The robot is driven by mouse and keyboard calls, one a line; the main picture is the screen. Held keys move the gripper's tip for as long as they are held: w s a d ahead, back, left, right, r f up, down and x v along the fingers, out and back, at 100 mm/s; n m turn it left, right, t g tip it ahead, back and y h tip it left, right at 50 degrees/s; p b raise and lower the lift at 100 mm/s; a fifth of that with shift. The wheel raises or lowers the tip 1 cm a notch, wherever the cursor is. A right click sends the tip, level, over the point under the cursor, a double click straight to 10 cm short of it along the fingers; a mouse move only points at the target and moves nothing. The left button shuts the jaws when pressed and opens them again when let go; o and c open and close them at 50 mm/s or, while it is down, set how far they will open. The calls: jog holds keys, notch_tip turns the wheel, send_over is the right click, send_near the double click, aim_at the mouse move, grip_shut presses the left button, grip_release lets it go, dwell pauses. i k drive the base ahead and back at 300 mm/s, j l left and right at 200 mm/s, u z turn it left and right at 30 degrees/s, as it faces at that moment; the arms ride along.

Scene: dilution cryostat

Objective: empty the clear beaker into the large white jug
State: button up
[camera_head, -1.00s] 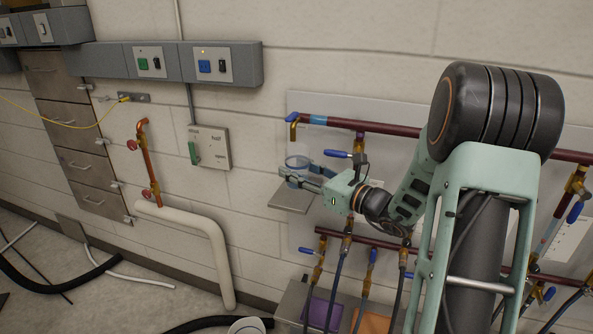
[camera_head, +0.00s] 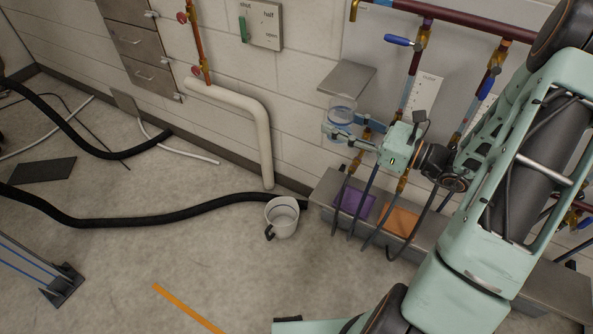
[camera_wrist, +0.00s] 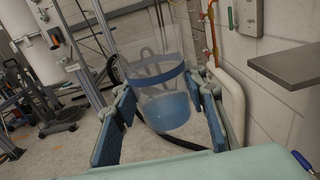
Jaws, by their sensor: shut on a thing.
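The clear beaker (camera_head: 341,112) holds blue liquid and is upright in my gripper (camera_head: 337,131). In the wrist view the beaker (camera_wrist: 165,105) stands between the two blue finger pads, and its liquid fills the lower part. My gripper (camera_wrist: 160,125) is shut on it. The large white jug (camera_head: 282,218) stands on the floor, below and to the left of my gripper in the head view. Its mouth faces up and its dark handle is at its lower left. The jug cannot be made out clearly in the wrist view.
A grey wall shelf (camera_head: 347,77) is just above the beaker in the head view. A metal trough (camera_head: 325,190) with purple and orange pads stands right of the jug. A black hose (camera_head: 150,218) runs behind the jug, and a white pipe (camera_head: 262,140) descends the wall.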

aim_at(282, 213)
jog(key=i+j+z, duration=0.1)
jog(key=j, duration=0.25)
jog(key=i+j+z, duration=0.1)
jog(key=j, duration=0.3)
jog(key=i+j+z, duration=0.1)
jog(key=i+j, duration=0.15)
jog(key=i+j+z, duration=0.1)
jog(key=j, duration=0.4)
jog(key=i+j+z, duration=0.1)
jog(key=j, duration=0.3)
